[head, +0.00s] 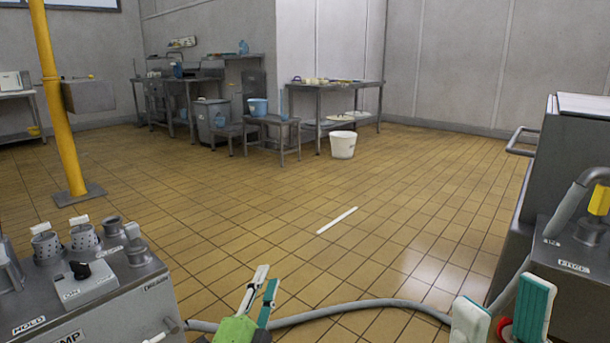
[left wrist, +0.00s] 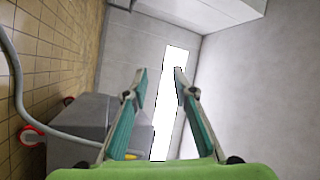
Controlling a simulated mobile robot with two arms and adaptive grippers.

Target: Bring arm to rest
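My left gripper (head: 266,278) shows at the bottom middle of the head view, with a green body and pale and teal fingers pointing up. In the left wrist view its fingers (left wrist: 161,76) stand apart with nothing between the tips, so it is open and empty. My right gripper (head: 507,292) is at the bottom right of the head view. Its two white and teal fingers are well apart and I see nothing held between them. Its body is out of the picture.
A grey pump unit (head: 115,295) with a black knob stands at the lower left. A grey hose (head: 350,304) runs across toward the grey machine (head: 540,190) at right. A yellow post (head: 58,110) stands at left. Tables and a white bucket (head: 343,145) are far back.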

